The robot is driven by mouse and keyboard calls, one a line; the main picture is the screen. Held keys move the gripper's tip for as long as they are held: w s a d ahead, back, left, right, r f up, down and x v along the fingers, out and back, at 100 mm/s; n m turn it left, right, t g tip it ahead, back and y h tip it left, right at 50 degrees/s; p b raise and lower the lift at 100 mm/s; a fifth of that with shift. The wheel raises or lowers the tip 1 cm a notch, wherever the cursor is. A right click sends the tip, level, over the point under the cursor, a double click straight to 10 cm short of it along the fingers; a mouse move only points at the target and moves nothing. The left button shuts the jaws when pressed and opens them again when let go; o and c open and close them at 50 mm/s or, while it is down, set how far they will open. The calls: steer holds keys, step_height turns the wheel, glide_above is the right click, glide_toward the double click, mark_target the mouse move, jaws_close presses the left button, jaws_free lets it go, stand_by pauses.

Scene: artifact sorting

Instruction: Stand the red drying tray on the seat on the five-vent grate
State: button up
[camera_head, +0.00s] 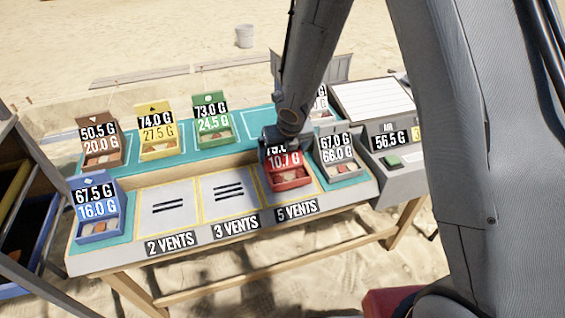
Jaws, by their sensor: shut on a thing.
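The red drying tray (288,180), labelled 10.7 G on its lower line, is at the seat marked 5 VENTS (297,209). It covers most of that seat, so the vents under it are hidden. I cannot tell whether its base touches the seat. My gripper (284,140) is shut on the upper back part of the red tray, from above. The gripper hides part of the tray's upper label.
The 3 VENTS seat (229,207) and 2 VENTS seat (167,221) are empty. A grey tray (340,168) stands close on the right, a blue tray (98,230) at far left. Brown (103,161), yellow (159,147) and green (215,137) trays stand behind.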

steer(key=shift+f+b, duration=1.2)
steer(key=shift+b, duration=0.1)
steer(key=o, duration=1)
steer(key=shift+f, duration=0.1)
